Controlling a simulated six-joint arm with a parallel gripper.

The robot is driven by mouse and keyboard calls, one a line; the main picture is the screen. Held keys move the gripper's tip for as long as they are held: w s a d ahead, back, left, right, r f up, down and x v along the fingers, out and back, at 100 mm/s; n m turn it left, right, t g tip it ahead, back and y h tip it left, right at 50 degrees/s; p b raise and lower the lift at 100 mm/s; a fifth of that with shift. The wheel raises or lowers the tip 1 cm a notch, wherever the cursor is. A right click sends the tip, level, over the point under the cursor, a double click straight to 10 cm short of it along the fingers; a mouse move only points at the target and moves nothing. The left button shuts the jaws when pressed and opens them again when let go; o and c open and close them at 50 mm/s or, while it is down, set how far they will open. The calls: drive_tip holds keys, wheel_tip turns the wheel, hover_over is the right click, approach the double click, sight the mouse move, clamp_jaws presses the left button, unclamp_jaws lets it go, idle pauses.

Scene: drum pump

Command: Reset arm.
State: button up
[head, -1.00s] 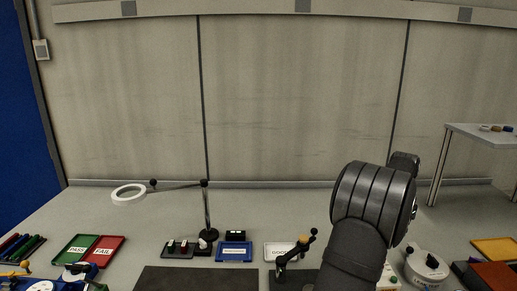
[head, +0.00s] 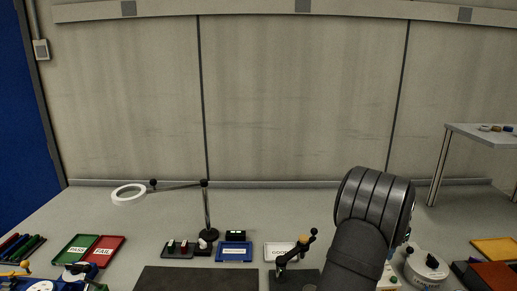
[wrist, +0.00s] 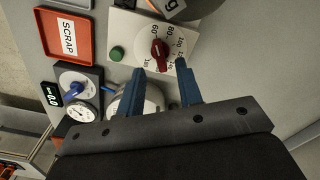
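My gripper (wrist: 160,68) shows in the wrist view with its two blue fingers apart and nothing held between them. Just beyond the fingertips in the picture is a red knob (wrist: 159,54) on a white dial box (wrist: 127,32), which also has a green button (wrist: 117,53). I cannot tell how far the tips are above the box. Under the fingers is a round metal-coloured thing (wrist: 122,103), partly hidden by the gripper. In the head view, my dark arm rises at the right of the bench, and the gripper itself is not visible.
In the wrist view, a red SCRAP tray (wrist: 68,38) and a box with a blue knob (wrist: 72,80) lie at the left.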

wheel_tip(320, 180, down, 4)
drive_tip(key=shift+r, duration=0.1)
drive_tip(key=m, duration=0.4)
drive_tip(key=shift+r+m, duration=0.1)
drive_tip(key=shift+m, duration=0.2)
drive_tip(key=m, duration=0.5)
drive_tip(key=shift+m, duration=0.3)
wheel_tip(320, 180, up, 17)
drive_tip(key=a+n, duration=0.1)
drive_tip(key=n, duration=0.7)
drive_tip(key=f, duration=1.7)
drive_tip(key=shift+s+f, duration=0.15)
drive_tip(key=shift+s, duration=0.1)
